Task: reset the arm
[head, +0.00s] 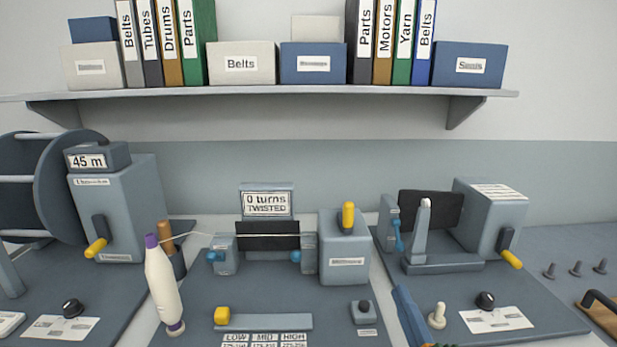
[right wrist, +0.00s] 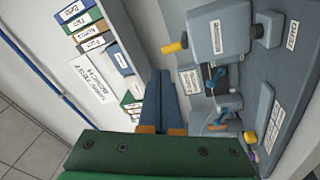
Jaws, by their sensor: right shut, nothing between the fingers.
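My right gripper (head: 402,292) shows at the bottom of the head view, right of centre, as a blue-grey finger end pointing up; its green and orange base is cut off by the frame edge. In the right wrist view its two blue-grey fingers (right wrist: 161,74) lie side by side, shut and empty. It is apart from the devices, in front of the gap between the middle tester (head: 343,262) and the right-hand device (head: 490,215). My left gripper is not in view.
A white yarn cone (head: 164,287) with a purple tip leans at the left; a thread runs from it to the middle tester. A winder (head: 115,210) stands left. A small peg (head: 437,315) is close to my right gripper. A shelf (head: 270,92) with binders and boxes runs above.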

